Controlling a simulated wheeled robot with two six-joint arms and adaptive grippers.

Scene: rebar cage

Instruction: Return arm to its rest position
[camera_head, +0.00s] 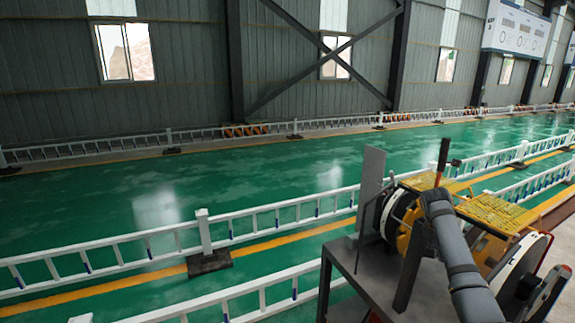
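Neither of my grippers shows in the head view, and no gripper fingers can be made out. A thick dark grey, ribbed tube-like part (455,258) runs up from the bottom edge at the lower right. I cannot tell whether it is one of my arm links or part of the machine behind it. No held object is visible.
A machine with yellow plates (497,212) and round drums stands at the lower right, beside a dark metal stand (375,285). White railings (290,213) cross the green floor (250,178). The floor between the railings is clear. A grey wall (180,60) closes the back.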

